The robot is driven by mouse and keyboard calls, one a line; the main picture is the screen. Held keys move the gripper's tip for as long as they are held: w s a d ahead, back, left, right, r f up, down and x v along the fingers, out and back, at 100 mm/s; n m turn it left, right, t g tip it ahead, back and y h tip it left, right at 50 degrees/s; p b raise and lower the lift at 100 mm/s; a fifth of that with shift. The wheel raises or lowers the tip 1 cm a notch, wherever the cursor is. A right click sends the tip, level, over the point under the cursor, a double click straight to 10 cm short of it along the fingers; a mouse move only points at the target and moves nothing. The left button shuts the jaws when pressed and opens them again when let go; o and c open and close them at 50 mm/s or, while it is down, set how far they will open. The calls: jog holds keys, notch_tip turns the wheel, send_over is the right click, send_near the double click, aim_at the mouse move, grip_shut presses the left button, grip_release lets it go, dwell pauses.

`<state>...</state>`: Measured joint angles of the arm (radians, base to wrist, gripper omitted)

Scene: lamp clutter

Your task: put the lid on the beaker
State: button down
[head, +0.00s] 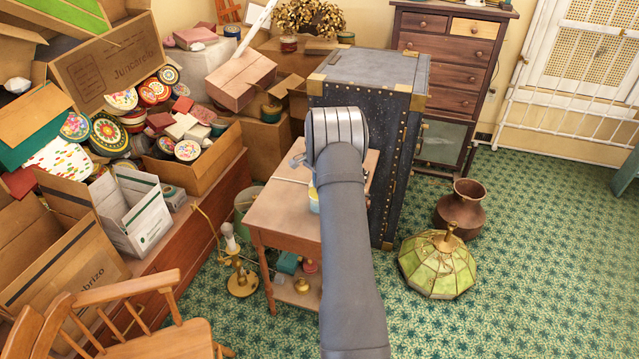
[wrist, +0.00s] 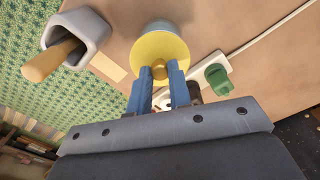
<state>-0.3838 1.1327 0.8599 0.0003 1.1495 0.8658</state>
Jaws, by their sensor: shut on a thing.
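The yellow lid (wrist: 146,50) with a small brass knob shows in the wrist view. My gripper (wrist: 160,74) has its two blue fingers shut on the lid's knob. The pale beaker (wrist: 158,25) shows just past the lid's far edge, with most of it hidden behind the lid. The lid lies over the beaker in this view; I cannot tell whether it touches the rim. In the head view my arm covers the gripper, and only a sliver of the pale beaker (head: 314,205) shows beside the arm.
In the wrist view, a grey cup (wrist: 92,28) holding a wooden handle stands left on the wooden table (wrist: 235,20). A white strip with a green piece (wrist: 217,76) lies right. In the head view a dark trunk (head: 390,150) stands close behind the table.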

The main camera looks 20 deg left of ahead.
jog(key=shift+f, duration=0.15)
dwell(0.7)
jog(key=c, duration=1.5)
grip_release()
jog(key=shift+r, duration=3)
